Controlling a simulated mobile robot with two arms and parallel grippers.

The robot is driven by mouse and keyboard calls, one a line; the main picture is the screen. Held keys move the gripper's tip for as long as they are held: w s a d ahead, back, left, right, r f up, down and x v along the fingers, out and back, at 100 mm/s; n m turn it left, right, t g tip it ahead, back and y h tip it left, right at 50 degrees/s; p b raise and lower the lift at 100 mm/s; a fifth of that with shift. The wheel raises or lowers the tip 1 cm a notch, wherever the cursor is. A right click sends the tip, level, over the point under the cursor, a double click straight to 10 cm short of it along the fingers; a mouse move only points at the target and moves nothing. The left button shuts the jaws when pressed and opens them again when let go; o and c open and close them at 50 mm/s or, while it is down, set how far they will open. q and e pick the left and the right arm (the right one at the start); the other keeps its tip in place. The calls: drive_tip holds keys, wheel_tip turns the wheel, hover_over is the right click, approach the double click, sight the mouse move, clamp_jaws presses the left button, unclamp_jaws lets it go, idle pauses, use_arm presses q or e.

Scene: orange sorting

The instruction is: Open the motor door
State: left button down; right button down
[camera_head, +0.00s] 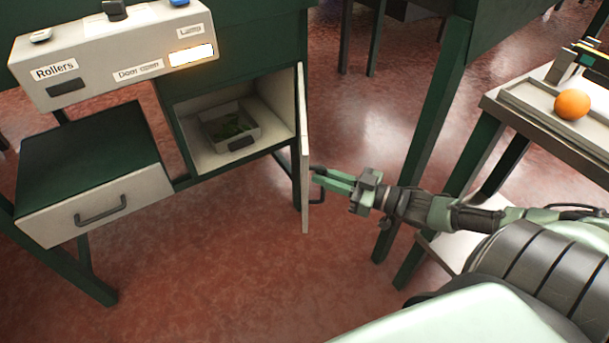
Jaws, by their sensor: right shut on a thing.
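The motor door (304,150) is a light panel hinged on the right side of a green cabinet. It stands swung open, seen nearly edge-on. Its dark handle (322,186) is on the outer face. My right gripper (318,181) reaches in from the right and is shut on the handle. Inside the open compartment (205,153) is a light bin (211,133) with dark green leafy bits in it. My left gripper is not in view.
A control box (110,70) with labels "Rollers", "Door" and "Lamp" sits above. A closed drawer (60,216) with a handle is at left. A conveyor table with an orange (572,104) is at right. The red floor ahead of the cabinet is clear.

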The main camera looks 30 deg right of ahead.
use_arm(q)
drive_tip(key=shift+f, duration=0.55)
use_arm(e)
drive_tip(key=s+d, duration=0.1)
drive_tip(key=d, duration=0.5)
drive_tip(key=shift+s+r, duration=0.25)
